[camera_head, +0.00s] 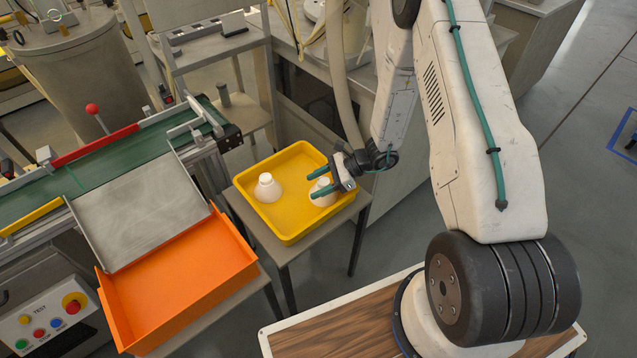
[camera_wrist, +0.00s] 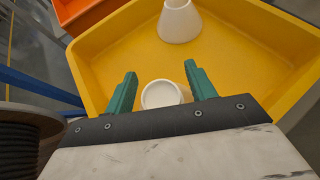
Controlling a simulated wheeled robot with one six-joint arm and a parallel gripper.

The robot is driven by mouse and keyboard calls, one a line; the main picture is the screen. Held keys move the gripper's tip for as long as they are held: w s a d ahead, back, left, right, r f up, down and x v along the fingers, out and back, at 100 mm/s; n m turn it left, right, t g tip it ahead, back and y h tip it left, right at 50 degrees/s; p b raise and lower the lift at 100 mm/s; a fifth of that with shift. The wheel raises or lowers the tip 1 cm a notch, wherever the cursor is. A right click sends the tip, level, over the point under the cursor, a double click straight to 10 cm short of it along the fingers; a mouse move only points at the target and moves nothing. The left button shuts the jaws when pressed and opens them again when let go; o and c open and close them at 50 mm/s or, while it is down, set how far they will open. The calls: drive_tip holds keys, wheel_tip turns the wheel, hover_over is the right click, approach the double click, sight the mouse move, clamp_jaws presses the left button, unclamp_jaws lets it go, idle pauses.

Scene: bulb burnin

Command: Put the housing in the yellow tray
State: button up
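The yellow tray (camera_head: 293,212) stands on a small table in the head view; its floor (camera_wrist: 115,62) fills much of the wrist view. One white, cone-like housing (camera_head: 267,189) stands upright in the tray's left part, and shows at the top of the wrist view (camera_wrist: 179,22). A second white housing (camera_head: 322,197) is in the tray's right part, close to my gripper (camera_head: 313,183). In the wrist view this housing (camera_wrist: 161,95) shows between the two teal fingers (camera_wrist: 160,70), with a gap on each side. My gripper is open. The housing's lower part is hidden in the wrist view.
An empty orange bin (camera_head: 185,285) stands left of the tray, below a grey metal chute (camera_head: 140,215) and a green conveyor (camera_head: 90,172). A control panel (camera_head: 50,318) with buttons is at lower left. The tray's middle floor is clear.

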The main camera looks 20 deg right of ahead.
drive_tip(key=shift+r, duration=0.1)
drive_tip(key=shift+d+r, duration=0.2)
drive_tip(key=shift+d, duration=0.1)
drive_tip(key=v, duration=1.1)
drive_tip(key=shift+r, duration=0.15)
drive_tip(key=s+a+r+n+g+h, duration=0.1)
drive_tip(key=s+a+r+n, duration=0.2)
drive_tip(key=r, duration=0.5)
drive_tip(key=s+a+r+n+g+h, duration=0.2)
drive_tip(key=r+n, duration=0.2)
drive_tip(key=r, duration=0.3)
drive_tip(key=s+a+r+n+g+h, duration=0.1)
drive_tip(key=s+a+r+n, duration=0.2)
drive_tip(key=r, duration=0.5)
drive_tip(key=s+r+n+t+h, duration=0.1)
drive_tip(key=s+r+n+h, duration=0.3)
drive_tip(key=s, duration=0.5)
drive_tip(key=s+d+r+n+t+h, duration=0.1)
drive_tip(key=s+r+n+h, duration=0.3)
drive_tip(key=s+r+n, duration=0.2)
drive_tip(key=s+r, duration=0.2)
drive_tip(key=s, duration=0.2)
drive_tip(key=shift+d+r+t, duration=0.2)
drive_tip(key=shift+d+t, duration=0.05)
drive_tip(key=shift+t, duration=0.15)
